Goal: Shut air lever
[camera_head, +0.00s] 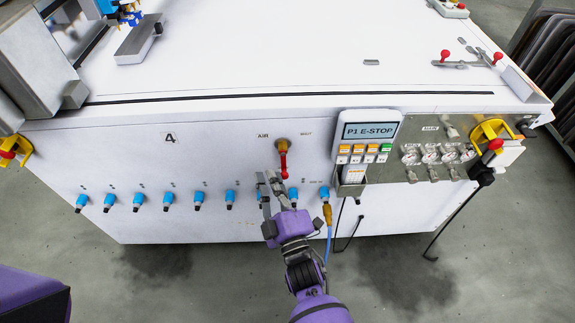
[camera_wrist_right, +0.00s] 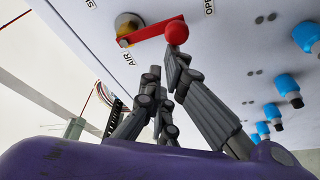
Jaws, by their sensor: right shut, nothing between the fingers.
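The air lever (camera_head: 283,160) is a red bar on a brass pivot on the front panel of the white machine. It points down in the head view. The wrist view also shows the lever (camera_wrist_right: 150,32), with a round red knob at its end, near the labels "AIR" and "OPEN". My right gripper (camera_head: 271,176) is shut and empty, just below and left of the lever's end. In the wrist view one fingertip overlaps the knob's lower edge; I cannot tell whether they touch. My left gripper is not in view.
A row of blue fittings (camera_head: 168,198) runs along the lower panel, several near my right gripper. A hose (camera_head: 328,245) hangs from a brass fitting. A control box reading "P1 E-STOP" (camera_head: 368,131) and gauges (camera_head: 430,153) are to the right. The panel left of the lever is flat.

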